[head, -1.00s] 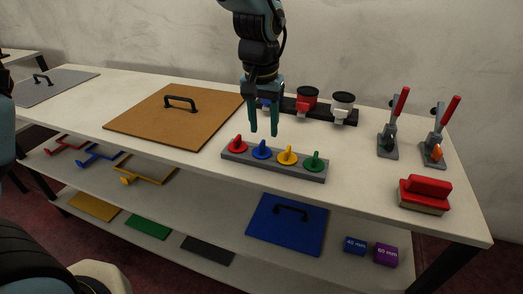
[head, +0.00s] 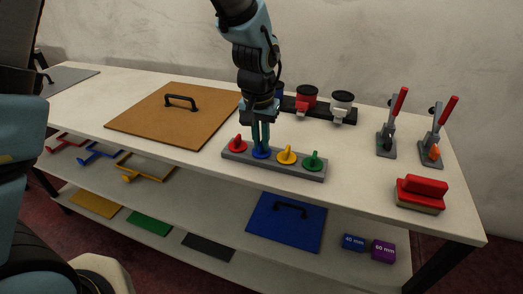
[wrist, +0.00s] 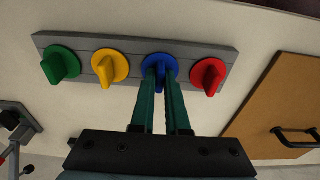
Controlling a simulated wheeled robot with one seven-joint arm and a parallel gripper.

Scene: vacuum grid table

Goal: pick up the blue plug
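The blue plug (head: 262,154) sits in the grey holder bar (head: 320,177) between the red plug (head: 238,145) and the yellow plug (head: 286,158). The green plug (head: 313,162) is at the bar's right end. My gripper (head: 261,147) points down at the blue plug. In the wrist view my gripper (wrist: 160,74) has one finger on each side of the blue plug's upright handle, and the fingers look closed against it. The blue plug's round base (wrist: 160,59) still lies flush on the bar, partly hidden by the fingers.
A brown board with a black handle (head: 150,120) lies left of the bar. Two red-handled clamps (head: 388,135) and a red block (head: 420,190) are at the right.

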